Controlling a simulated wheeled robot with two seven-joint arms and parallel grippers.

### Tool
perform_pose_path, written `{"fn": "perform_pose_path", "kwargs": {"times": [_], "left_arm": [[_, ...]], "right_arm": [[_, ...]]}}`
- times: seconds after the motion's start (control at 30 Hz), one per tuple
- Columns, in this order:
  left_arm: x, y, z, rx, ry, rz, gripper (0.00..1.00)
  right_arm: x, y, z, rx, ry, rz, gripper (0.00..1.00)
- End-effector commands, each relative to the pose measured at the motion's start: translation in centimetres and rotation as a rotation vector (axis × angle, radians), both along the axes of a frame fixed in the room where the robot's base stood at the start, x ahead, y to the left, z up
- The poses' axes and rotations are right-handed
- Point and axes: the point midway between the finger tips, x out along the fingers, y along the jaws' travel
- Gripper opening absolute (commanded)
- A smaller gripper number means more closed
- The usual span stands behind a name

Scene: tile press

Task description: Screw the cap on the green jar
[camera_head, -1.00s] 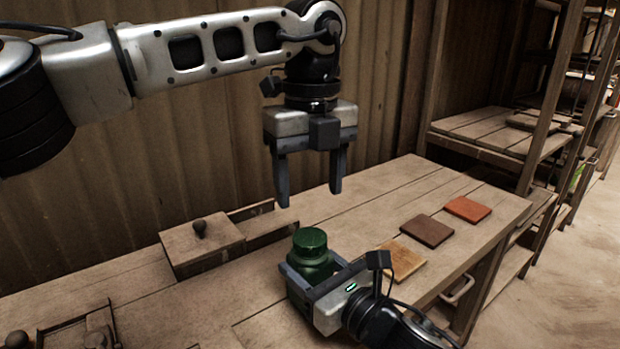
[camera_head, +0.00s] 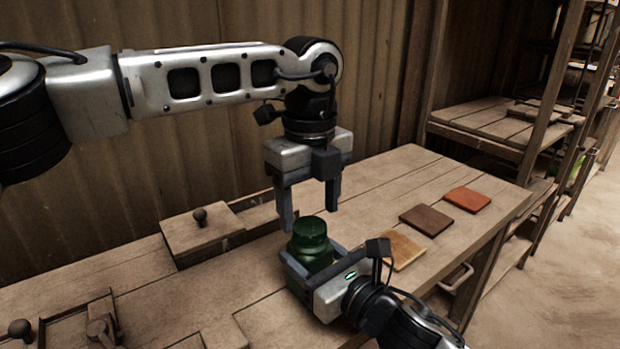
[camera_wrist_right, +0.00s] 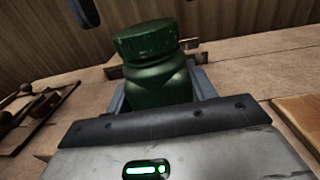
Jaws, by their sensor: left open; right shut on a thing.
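The green jar (camera_head: 311,254) stands upright on the wooden bench, and my right gripper (camera_head: 306,266) is shut around its body from the right. The green cap (camera_head: 309,229) sits on the jar's mouth; how far it is threaded cannot be told. In the right wrist view the jar (camera_wrist_right: 158,82) and its ribbed cap (camera_wrist_right: 146,40) show upright between the fingers. My left gripper (camera_head: 310,211) is open, pointing down, its fingertips just above and around the cap's level at the back. I cannot tell whether they touch the cap.
On the bench (camera_head: 380,185) to the right lie a tan tile (camera_head: 404,250), a brown tile (camera_head: 426,220) and an orange tile (camera_head: 467,199). A wooden box with a knobbed lid (camera_head: 203,235) stands left of the jar. Shelves (camera_head: 490,125) stand at the back right.

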Motion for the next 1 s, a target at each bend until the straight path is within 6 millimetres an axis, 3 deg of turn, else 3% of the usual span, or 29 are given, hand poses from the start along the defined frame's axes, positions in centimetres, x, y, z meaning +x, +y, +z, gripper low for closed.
{"fn": "perform_pose_path", "kwargs": {"times": [0.2, 0.53, 0.57, 0.7, 1.0], "left_arm": [[0.0, 0.0, -2.1, 0.0, 0.0, 0.0, 0.64], [0.0, 0.0, -2.4, 0.001, -0.001, 0.0, 0.64], [0.0, 0.0, -2.4, 0.001, -0.001, 0.0, 0.58], [0.0, 0.0, -2.4, 0.001, -0.001, 0.0, 0.19], [0.0, 0.0, -2.4, 0.0, 0.0, -0.076, 0.17]], "right_arm": [[0.0, 0.0, -0.1, 0.0, 0.001, 0.0, 0.0], [0.0, 0.0, -0.1, 0.0, 0.001, 0.0, 0.0], [0.0, 0.0, -0.1, 0.0, 0.001, 0.0, 0.0], [0.0, 0.0, -0.1, 0.0, 0.001, 0.0, 0.0], [0.0, 0.0, -0.1, 0.0, 0.001, 0.0, 0.0]]}}
